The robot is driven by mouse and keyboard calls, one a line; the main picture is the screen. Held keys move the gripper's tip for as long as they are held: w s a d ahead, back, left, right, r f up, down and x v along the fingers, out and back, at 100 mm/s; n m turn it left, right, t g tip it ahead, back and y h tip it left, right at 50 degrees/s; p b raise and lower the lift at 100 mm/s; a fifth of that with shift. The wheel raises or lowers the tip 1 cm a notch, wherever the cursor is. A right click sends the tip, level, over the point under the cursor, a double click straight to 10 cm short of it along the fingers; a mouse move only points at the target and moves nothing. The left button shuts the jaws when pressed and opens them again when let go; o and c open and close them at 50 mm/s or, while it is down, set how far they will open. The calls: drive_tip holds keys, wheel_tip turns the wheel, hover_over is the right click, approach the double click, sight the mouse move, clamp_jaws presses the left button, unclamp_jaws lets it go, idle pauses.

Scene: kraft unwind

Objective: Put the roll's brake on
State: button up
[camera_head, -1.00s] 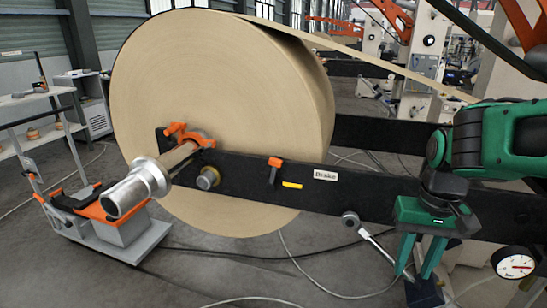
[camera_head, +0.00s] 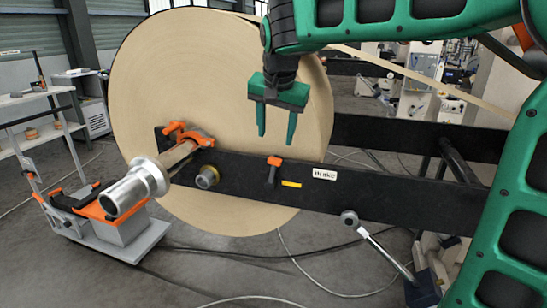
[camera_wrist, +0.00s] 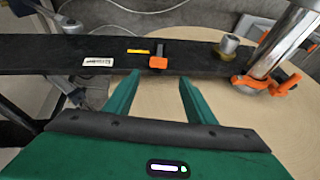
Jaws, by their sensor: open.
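The large kraft paper roll (camera_head: 210,80) hangs on its shaft behind a black beam (camera_head: 400,195). The brake lever (camera_head: 273,168) has an orange handle and sits on the beam, left of a white label (camera_head: 325,174) that reads "Brake" and above a yellow mark (camera_head: 291,184). My gripper (camera_head: 277,140) is open and empty, in front of the roll, a little above the lever. In the wrist view the lever's orange handle (camera_wrist: 158,63) lies beyond the fingertips (camera_wrist: 161,73), roughly centred between them and apart from them.
A silver shaft end (camera_head: 130,190) with an orange clamp (camera_head: 188,135) sticks out at the left. A yellow-ringed knob (camera_head: 207,177) stands on the beam. A cart (camera_head: 120,240) stands at left.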

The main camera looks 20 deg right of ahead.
sight(275, 159)
drive_tip(key=x, duration=1)
drive_tip(key=shift+s+d, duration=0.1)
clamp_jaws()
